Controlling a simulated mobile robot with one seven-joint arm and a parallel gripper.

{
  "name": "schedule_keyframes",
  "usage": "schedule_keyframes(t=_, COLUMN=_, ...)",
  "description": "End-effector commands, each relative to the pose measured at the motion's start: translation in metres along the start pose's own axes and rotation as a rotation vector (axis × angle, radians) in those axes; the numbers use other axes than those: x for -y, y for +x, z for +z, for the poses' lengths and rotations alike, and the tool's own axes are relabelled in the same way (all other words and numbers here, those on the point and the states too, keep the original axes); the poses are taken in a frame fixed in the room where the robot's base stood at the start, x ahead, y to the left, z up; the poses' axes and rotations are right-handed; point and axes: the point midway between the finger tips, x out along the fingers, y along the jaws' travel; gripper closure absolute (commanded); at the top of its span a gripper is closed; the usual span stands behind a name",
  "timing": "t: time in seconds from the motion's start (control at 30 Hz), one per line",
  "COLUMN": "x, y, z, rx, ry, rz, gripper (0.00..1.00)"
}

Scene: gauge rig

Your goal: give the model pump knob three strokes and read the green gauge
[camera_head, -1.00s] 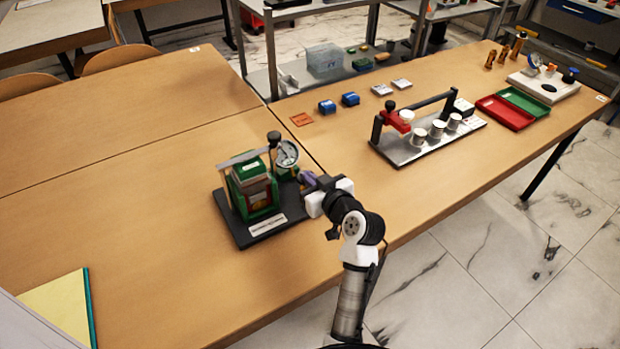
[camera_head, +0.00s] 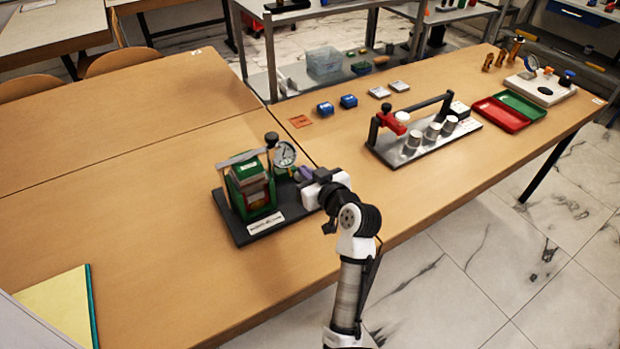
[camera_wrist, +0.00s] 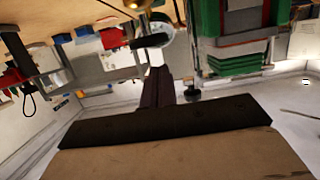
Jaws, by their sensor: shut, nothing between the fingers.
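The green-framed rig (camera_head: 252,190) stands on a dark base plate (camera_head: 240,234) with a white label, on the near table. A round white-faced gauge (camera_head: 285,154) is at its right side; its reading is too small to make out. A black knob (camera_head: 271,138) rises beside the gauge. I cannot tell if it is the pump knob. My gripper (camera_head: 303,174) is shut and empty, just right of and below the gauge in the head view. In the wrist view its purple fingers (camera_wrist: 158,86) are together, below the gauge (camera_wrist: 176,42) and left of the green frame (camera_wrist: 238,62).
A grey rig with white cylinders and a red part (camera_head: 390,122) stands to the right. Beyond are red (camera_head: 500,116) and green trays and a white board (camera_head: 541,91) with knobs and a small gauge. Blue blocks (camera_head: 326,108) lie behind.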

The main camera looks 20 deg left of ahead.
Motion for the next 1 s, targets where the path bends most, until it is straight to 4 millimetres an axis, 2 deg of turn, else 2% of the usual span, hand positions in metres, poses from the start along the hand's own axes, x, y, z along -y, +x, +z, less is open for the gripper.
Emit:
schedule_keyframes(t=0.03, x=-0.003, y=-0.016, z=0.009, rx=-0.002, ry=0.001, rz=0.01, gripper=1.0)
schedule_keyframes(t=0.2, x=-0.002, y=-0.056, z=0.008, rx=-0.003, ry=0.001, rz=0.01, gripper=1.0)
schedule_keyframes(t=0.4, x=-0.002, y=-0.086, z=0.005, rx=-0.004, ry=0.001, rz=0.008, gripper=1.0)
schedule_keyframes(t=0.6, x=-0.001, y=-0.097, z=0.004, rx=-0.003, ry=0.001, rz=0.005, gripper=1.0)
schedule_keyframes(t=1.0, x=-0.001, y=-0.097, z=0.004, rx=-0.003, ry=0.001, rz=0.005, gripper=1.0)
